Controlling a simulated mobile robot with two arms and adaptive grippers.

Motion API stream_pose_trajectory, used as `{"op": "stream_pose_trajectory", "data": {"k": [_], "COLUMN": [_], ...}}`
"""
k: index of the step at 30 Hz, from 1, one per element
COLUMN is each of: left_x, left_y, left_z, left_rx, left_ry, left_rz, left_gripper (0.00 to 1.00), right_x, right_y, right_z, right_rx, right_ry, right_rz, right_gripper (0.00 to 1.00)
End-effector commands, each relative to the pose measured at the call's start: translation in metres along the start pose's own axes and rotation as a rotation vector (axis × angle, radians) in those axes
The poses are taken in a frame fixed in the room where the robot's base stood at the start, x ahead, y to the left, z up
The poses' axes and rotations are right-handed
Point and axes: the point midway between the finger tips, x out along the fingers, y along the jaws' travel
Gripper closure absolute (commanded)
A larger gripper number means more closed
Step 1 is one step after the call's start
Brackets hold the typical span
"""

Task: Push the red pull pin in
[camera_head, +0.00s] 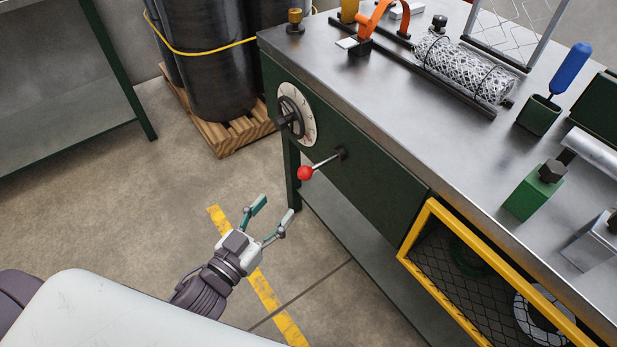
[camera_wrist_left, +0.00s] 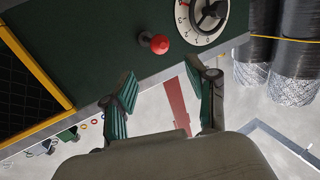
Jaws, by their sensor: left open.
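The red pull pin (camera_head: 305,173) is a red ball knob on a short metal rod. The rod sticks out from the dark green front panel of the workbench, below and right of a dial. The red knob also shows in the left wrist view (camera_wrist_left: 160,44), beyond my fingertips. My left gripper (camera_head: 276,210) is open and empty, below and left of the knob in the head view and apart from it. Its two green-padded fingers show spread in the left wrist view (camera_wrist_left: 168,82). My right gripper is in neither view.
A dial with a black handle (camera_head: 296,113) sits on the panel beside the pin. A yellow-framed mesh guard (camera_head: 430,208) is to the right. The metal benchtop (camera_head: 400,120) carries a wire mesh roll (camera_head: 465,70) and tools. Dark rolls (camera_head: 205,60) stand on a wooden pallet (camera_head: 225,137) behind.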

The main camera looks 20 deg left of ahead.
Motion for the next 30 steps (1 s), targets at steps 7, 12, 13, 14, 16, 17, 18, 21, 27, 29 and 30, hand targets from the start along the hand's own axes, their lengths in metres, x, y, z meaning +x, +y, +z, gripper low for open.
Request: {"op": "stream_pose_trajectory", "data": {"k": [7,12,13,14,16,17,18,21,27,29,30], "left_x": [0.054,0.088,0.092,0.097,0.106,0.110,0.113,0.119,0.122,0.121,0.121], "left_y": [-0.001,-0.001,-0.001,-0.001,-0.001,-0.001,-0.001,0.000,0.000,0.000,0.000], "left_z": [-0.002,-0.001,-0.001,-0.001,0.000,0.000,0.000,0.001,0.001,0.001,0.001], "left_rx": [0.003,0.004,0.004,0.003,0.002,0.002,0.002,0.001,0.000,0.000,0.000], "left_ry": [0.004,0.002,0.001,0.001,0.000,0.000,0.000,-0.002,-0.002,-0.002,-0.002], "left_rz": [0.000,0.000,-0.001,-0.001,-0.001,-0.001,-0.001,-0.001,-0.001,-0.001,-0.001], "left_gripper": [0.42,0.42,0.42,0.42,0.42,0.42,0.42,0.42,0.42,0.42,0.42], "right_x": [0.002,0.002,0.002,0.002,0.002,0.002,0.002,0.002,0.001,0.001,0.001], "right_y": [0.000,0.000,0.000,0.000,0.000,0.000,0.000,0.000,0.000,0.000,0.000], "right_z": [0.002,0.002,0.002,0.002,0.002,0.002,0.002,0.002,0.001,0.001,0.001], "right_rx": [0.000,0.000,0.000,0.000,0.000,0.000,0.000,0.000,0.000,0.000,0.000], "right_ry": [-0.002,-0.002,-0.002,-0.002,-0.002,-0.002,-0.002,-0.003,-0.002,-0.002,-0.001], "right_rz": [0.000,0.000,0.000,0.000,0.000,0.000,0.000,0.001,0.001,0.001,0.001], "right_gripper": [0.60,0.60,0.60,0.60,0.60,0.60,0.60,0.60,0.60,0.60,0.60]}}
